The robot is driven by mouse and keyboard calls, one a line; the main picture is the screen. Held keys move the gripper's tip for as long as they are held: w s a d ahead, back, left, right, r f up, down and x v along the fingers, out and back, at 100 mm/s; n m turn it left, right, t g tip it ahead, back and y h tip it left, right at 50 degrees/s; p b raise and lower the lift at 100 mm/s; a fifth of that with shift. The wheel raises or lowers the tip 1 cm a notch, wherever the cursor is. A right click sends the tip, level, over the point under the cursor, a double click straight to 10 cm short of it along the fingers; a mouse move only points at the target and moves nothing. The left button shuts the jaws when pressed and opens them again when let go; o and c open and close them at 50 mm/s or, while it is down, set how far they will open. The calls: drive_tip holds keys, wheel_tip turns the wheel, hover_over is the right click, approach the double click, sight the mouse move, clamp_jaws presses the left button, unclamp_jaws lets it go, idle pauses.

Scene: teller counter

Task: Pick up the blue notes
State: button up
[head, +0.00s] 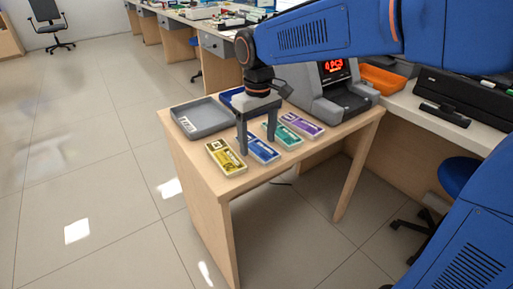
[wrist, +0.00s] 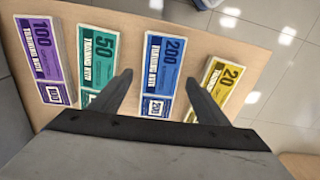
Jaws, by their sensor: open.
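The blue notes (head: 263,151) lie flat in a stack on the small wooden table, between the yellow notes (head: 226,157) and the green notes (head: 284,135). In the wrist view the blue notes (wrist: 163,70) show the number 200. My gripper (head: 257,142) points down over the blue notes with its fingers apart and nothing between them. In the wrist view the fingers of my gripper (wrist: 156,80) lie on either side of the blue notes, one towards the green stack and one towards the yellow. Whether the fingertips touch the table is unclear.
Purple notes (head: 303,125) lie to the right of the green ones; neighbouring stacks leave narrow gaps. A counting machine (head: 333,90) stands at the back right. The table's front edge is close to the notes.

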drive_tip(key=shift+f, duration=0.45)
drive_tip(key=c, duration=1.1)
drive_tip(key=shift+r, duration=0.1)
drive_tip(key=shift+c, duration=0.2)
